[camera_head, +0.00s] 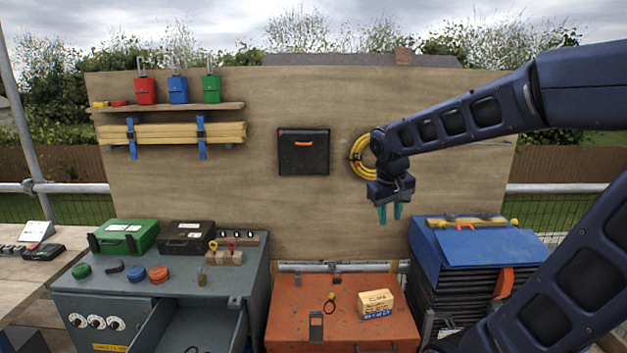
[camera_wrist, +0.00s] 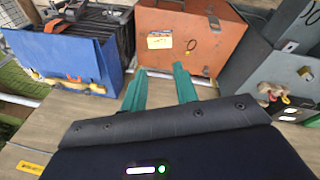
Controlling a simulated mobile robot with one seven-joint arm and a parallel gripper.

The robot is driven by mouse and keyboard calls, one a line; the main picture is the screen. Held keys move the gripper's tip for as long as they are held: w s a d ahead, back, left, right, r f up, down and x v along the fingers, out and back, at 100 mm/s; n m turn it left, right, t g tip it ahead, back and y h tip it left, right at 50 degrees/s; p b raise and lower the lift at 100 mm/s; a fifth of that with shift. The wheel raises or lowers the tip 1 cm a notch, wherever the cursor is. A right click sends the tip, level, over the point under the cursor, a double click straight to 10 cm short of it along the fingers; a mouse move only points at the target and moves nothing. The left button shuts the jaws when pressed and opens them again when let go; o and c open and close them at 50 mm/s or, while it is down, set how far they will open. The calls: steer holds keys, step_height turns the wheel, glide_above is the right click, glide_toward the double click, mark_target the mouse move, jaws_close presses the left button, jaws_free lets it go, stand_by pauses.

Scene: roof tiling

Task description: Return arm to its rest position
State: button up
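My gripper (camera_head: 390,212) hangs in the air in front of the plywood board, pointing down, with its two teal fingers apart and nothing between them. In the wrist view my gripper (camera_wrist: 158,82) also shows its fingers spread and empty. My dark blue arm reaches in from the right in the head view. The gripper is above and behind the orange box, left of the blue-covered stack, and just below a yellow coil on the board.
The orange box (camera_head: 342,325) carries a small carton (camera_head: 375,303). The blue-covered stack (camera_head: 485,247) stands right, close under my arm. The grey cabinet (camera_head: 240,290) stands left with an open drawer. The plywood board (camera_head: 330,225) holds a black case (camera_head: 303,160) and the yellow coil (camera_head: 360,166).

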steer(key=s+d+r+m+t+y, duration=0.1)
steer(key=s+d+m+t, duration=0.1)
steer(key=s+d, duration=0.6)
steer(key=shift+s+d+m, duration=0.15)
steer(key=shift+s+m, duration=0.25)
steer(key=shift+m, duration=0.5)
